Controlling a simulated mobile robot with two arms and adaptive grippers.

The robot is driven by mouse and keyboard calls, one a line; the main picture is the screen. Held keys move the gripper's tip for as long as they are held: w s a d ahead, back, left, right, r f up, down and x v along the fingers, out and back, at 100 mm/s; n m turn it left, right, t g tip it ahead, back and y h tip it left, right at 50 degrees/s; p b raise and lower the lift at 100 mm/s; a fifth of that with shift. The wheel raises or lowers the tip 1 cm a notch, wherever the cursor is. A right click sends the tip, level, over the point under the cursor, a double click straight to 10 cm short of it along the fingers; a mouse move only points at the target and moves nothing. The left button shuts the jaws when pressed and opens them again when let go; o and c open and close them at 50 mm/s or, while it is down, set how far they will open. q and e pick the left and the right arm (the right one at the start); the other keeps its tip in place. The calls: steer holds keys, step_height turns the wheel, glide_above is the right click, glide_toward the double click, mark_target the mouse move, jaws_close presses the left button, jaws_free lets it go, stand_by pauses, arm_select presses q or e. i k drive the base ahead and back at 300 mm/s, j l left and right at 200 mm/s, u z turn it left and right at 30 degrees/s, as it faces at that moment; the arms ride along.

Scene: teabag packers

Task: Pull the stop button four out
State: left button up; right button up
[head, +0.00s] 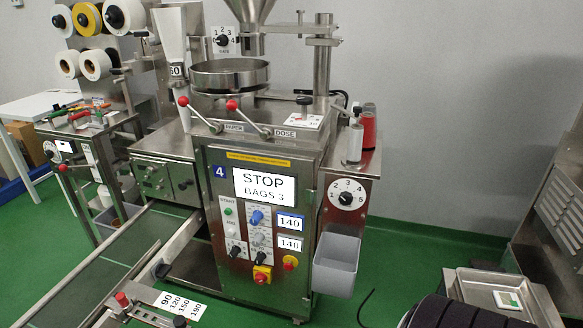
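The machine marked 4 (219,171) stands in the middle of the head view, with its front panel facing me. Its screen (264,185) reads "STOP BAGS 3". A red round button on a yellow ring (290,263), which looks like the stop button, sits low on the right of the panel. I cannot tell whether it is pressed in or out. Left of it is a red switch on a yellow plate (262,274). Neither of my grippers shows, and nothing touches the panel.
A grey bin (337,264) hangs at the panel's right side, below a numbered dial (347,195). Green floor lies open right of the machine.

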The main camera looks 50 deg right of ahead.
mark_target(288, 266)
steer(key=z, duration=1.5)
